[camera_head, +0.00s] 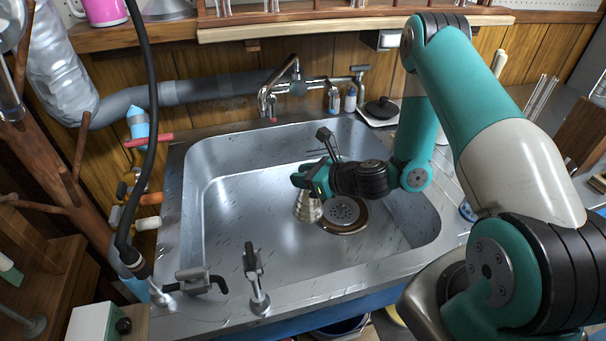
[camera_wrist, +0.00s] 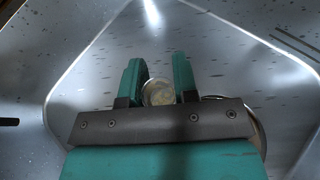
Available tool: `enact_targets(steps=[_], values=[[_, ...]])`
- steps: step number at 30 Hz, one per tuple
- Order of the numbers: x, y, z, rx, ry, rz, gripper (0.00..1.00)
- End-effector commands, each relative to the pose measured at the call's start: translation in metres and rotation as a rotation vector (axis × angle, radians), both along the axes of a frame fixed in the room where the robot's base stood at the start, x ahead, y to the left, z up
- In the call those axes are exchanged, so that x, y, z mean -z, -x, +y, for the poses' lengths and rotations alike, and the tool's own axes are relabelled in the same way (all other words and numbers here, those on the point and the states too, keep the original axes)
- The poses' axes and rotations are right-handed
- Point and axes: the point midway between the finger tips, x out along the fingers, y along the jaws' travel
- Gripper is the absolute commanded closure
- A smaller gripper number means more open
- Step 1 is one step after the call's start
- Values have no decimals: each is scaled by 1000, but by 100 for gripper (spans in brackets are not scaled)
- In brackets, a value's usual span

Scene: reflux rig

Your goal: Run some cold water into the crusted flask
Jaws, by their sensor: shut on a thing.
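The crusted flask (camera_head: 308,207) is a small conical flask with a yellowish-brown body, low inside the steel sink (camera_head: 225,205). My gripper (camera_head: 308,184) is shut on its upper part, and the flask looks upright. In the wrist view my gripper (camera_wrist: 158,80) has the flask (camera_wrist: 158,93) between its two green fingers. The flask's neck is mostly hidden by the gripper in the head view. The tap (camera_head: 270,100) stands at the back of the sink, behind the flask. I see no water running from it.
The round drain (camera_head: 345,212) lies just right of the flask. Clamps (camera_head: 256,280) stand on the sink's front rim. A black hose (camera_head: 150,130) hangs at the left. A dark-lidded item (camera_head: 381,108) sits at the back right. The sink's left half is clear.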

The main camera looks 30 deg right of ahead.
Motion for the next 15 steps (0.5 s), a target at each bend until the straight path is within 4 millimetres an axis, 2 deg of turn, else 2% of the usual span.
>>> enact_targets(steps=[1, 3, 5, 15], values=[[17, 0, 0, 0, 0, 0, 100], [29, 0, 0, 0, 0, 0, 100], [16, -8, 10, -7, 2, -4, 100], [14, -47, 52, -6, 2, -3, 100]])
